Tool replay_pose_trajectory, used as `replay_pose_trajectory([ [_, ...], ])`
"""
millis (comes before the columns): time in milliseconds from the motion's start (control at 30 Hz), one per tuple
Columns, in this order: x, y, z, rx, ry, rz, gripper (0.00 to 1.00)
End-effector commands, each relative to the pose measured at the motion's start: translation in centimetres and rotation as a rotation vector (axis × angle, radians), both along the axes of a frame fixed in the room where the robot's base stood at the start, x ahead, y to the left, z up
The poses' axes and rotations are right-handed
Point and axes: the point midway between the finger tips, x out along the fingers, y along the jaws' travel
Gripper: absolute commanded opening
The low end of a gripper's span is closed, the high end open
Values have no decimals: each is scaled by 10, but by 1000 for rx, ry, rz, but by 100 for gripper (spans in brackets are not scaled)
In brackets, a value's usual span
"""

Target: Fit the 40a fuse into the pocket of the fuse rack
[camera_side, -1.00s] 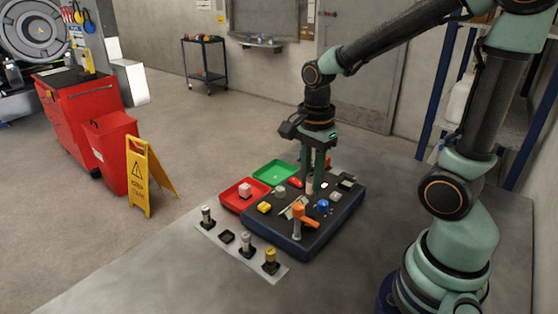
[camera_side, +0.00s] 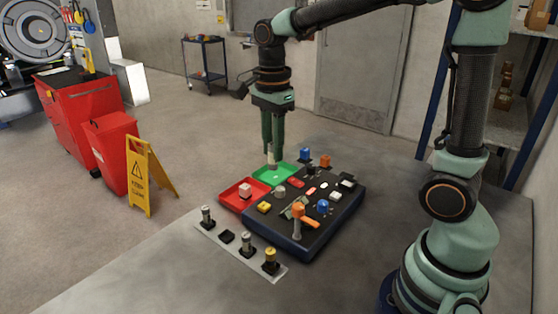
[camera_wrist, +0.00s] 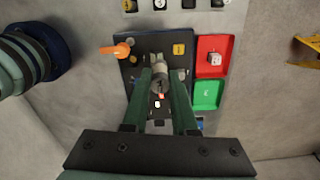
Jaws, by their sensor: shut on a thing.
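My gripper (camera_side: 272,155) is shut on a pale grey cylindrical fuse, held upright above the work surface. In the side view it overlaps the far end of the green tray. The fuse (camera_wrist: 158,86) shows between the fingers in the wrist view; its rating cannot be read. The fuse rack (camera_side: 214,230) is a light strip at the front left, apart from my gripper. Its dark pocket (camera_side: 227,237) is empty. Grey-topped fuses (camera_side: 207,215) and (camera_side: 247,243) and a yellow-topped fuse (camera_side: 270,260) stand in the other pockets.
A dark panel (camera_side: 290,235) carries an orange-handled lever (camera_side: 298,212), blue knob (camera_side: 322,206) and several small parts. A red tray (camera_side: 232,198) holding a white block and a green tray (camera_side: 288,171) lie beside it. Bare table lies in front of the rack.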

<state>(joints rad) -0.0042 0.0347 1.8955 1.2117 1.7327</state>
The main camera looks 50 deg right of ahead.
Motion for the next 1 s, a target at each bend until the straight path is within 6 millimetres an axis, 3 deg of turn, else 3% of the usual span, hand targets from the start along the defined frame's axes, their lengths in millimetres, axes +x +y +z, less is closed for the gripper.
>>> replay_pose_trajectory([
  [200,42,38,-54,-1,7,5,0],
  [500,71,79,-115,-1,3,2,0],
  [1000,76,89,-149,0,1,-1,0],
])
